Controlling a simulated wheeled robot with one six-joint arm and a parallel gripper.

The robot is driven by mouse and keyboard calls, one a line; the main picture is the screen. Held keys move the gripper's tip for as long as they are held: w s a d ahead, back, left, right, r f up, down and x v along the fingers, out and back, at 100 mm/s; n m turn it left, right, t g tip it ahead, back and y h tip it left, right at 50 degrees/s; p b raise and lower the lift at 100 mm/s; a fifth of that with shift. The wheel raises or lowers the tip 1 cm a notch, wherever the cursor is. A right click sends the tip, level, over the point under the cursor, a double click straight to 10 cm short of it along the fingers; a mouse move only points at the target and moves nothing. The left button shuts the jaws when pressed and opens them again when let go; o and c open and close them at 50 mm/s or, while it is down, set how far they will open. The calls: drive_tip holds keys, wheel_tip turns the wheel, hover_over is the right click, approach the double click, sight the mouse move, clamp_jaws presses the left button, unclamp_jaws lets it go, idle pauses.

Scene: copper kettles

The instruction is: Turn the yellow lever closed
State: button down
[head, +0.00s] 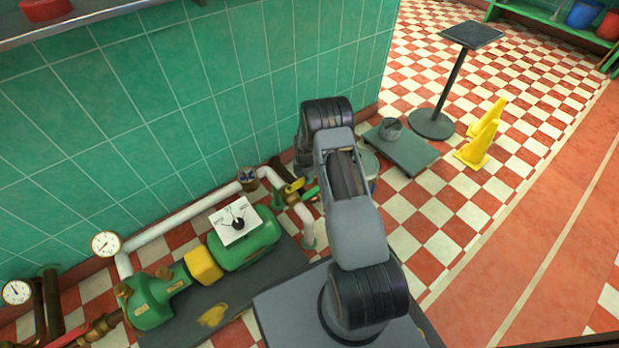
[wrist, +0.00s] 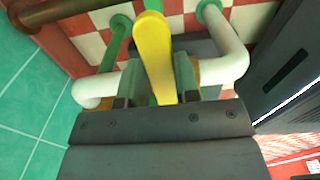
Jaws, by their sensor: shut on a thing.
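The yellow lever (wrist: 153,52) is large in the middle of the wrist view, its rounded end toward the top and its lower part between my fingers. My gripper (wrist: 157,92) is shut on the lever. The valve body behind the lever is mostly hidden by the lever and my fingers. The white pipe (wrist: 230,62) passes behind them. In the head view a small yellow part (head: 294,187) shows at the pipe's right end, left of my arm; my arm hides my gripper there.
Gauges (head: 105,243) are at left. The floor at right is clear.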

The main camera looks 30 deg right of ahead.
drive_tip(key=shift+a, duration=0.1)
idle(0.3)
drive_tip(key=c, duration=1.1)
unclamp_jaws()
drive_tip(key=shift+a, duration=0.1)
drive_tip(key=shift+o, duration=1.3)
wheel_tip(320, 180, up, 14)
drive_tip(key=p, duration=0.5)
drive_tip(key=shift+f, duration=0.1)
